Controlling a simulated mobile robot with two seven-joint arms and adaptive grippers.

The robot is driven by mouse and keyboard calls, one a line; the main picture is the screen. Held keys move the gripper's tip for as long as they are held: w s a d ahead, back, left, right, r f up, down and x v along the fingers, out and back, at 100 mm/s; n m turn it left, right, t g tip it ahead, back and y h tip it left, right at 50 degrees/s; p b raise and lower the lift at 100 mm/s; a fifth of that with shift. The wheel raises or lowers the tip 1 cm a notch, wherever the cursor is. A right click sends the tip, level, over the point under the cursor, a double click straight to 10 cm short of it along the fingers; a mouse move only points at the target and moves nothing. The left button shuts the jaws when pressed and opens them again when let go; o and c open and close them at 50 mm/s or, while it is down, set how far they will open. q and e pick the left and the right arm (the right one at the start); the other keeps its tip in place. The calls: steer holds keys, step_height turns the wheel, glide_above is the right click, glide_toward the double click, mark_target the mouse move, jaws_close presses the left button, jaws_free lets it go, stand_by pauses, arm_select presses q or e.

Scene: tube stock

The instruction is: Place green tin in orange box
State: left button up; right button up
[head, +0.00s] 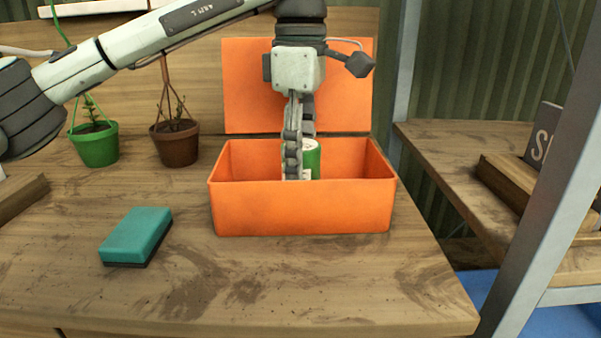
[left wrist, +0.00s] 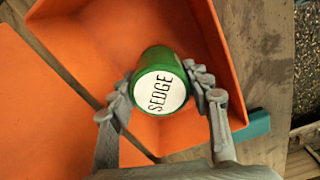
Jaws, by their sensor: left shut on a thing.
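The green tin (head: 312,157) has a white lid and stands upright inside the walls of the orange box, as seen in the head view. In the left wrist view the tin (left wrist: 160,82) shows its lid reading SEDGE. The orange box (head: 300,208) is open, with its lid (head: 240,85) raised at the back. My left gripper (head: 301,172) reaches down into the box, with its fingers (left wrist: 162,98) shut on the tin from both sides. The front wall hides the tin's bottom, so I cannot tell whether it touches the box floor. My right gripper is not in view.
A teal sponge (head: 137,236) lies on the wooden table (head: 250,285) left of the box. A green pot (head: 95,147) and a brown pot (head: 175,145) with plants stand behind it. A grey metal post (head: 550,180) rises at the right. The table's front is clear.

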arm_select(q)
steer(key=shift+f, duration=1.3)
steer(key=shift+f, duration=0.15)
steer(key=o, duration=1.3)
steer(key=shift+c, duration=0.2)
steer(key=shift+r, duration=3.9)
